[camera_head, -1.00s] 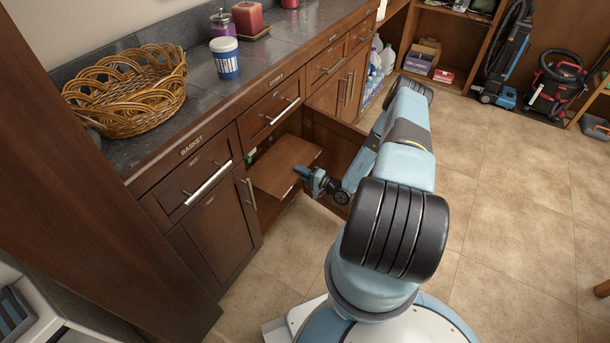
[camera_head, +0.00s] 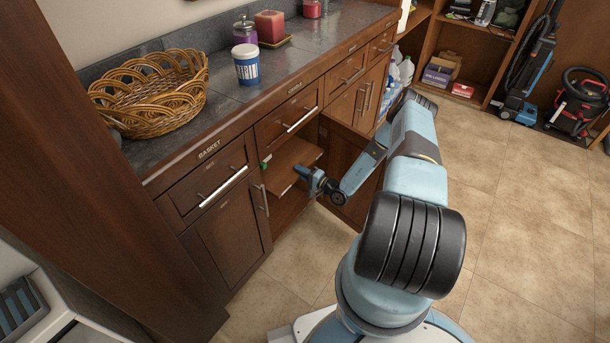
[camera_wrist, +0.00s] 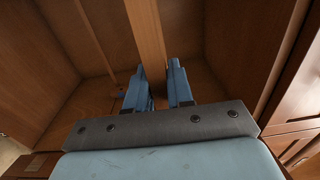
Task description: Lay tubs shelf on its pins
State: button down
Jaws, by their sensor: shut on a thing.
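The tubs shelf is a flat brown wooden board (camera_head: 289,163) partly inside the open cabinet under the counter, below a drawer. My gripper (camera_head: 314,180) is at the board's front edge, outside the cabinet opening, and is shut on it. In the wrist view the board (camera_wrist: 147,32) shows edge-on as a narrow strip running away between the two blue fingers of my gripper (camera_wrist: 157,85). Cabinet walls show on both sides of it there. The pins cannot be made out, and whether the board touches any support cannot be told.
An open cabinet door (camera_head: 350,155) stands to the right of the opening, close to my arm. A closed cupboard door (camera_head: 228,228) is at left. The counter above holds a wicker basket (camera_head: 152,98) and a white-and-blue tub (camera_head: 246,68). A small green item (camera_head: 264,167) shows inside the opening.

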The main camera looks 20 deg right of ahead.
jog(key=shift+w+d+x, duration=0.1)
jog(key=shift+d+x, duration=0.05)
jog(key=shift+x, duration=1.55)
jog(key=shift+w+d+x, duration=0.1)
jog(key=shift+x, duration=1.6)
jog(key=shift+w+d+x, duration=0.1)
jog(key=shift+d+x, duration=0.05)
jog(key=shift+x, duration=1.6)
jog(key=shift+s+f, duration=0.15)
jog(key=shift+f, duration=1.4)
jog(key=c, duration=0.9)
grip_release()
jog(key=shift+f, duration=0.1)
jog(key=shift+d, duration=0.1)
send_near(283, 159)
jog(key=s+d+f, duration=0.1)
jog(key=f, duration=0.1)
jog(key=s+d+f, duration=0.1)
jog(key=s+f, duration=0.1)
jog(key=shift+s+d, duration=0.2)
jog(key=shift+s, duration=0.05)
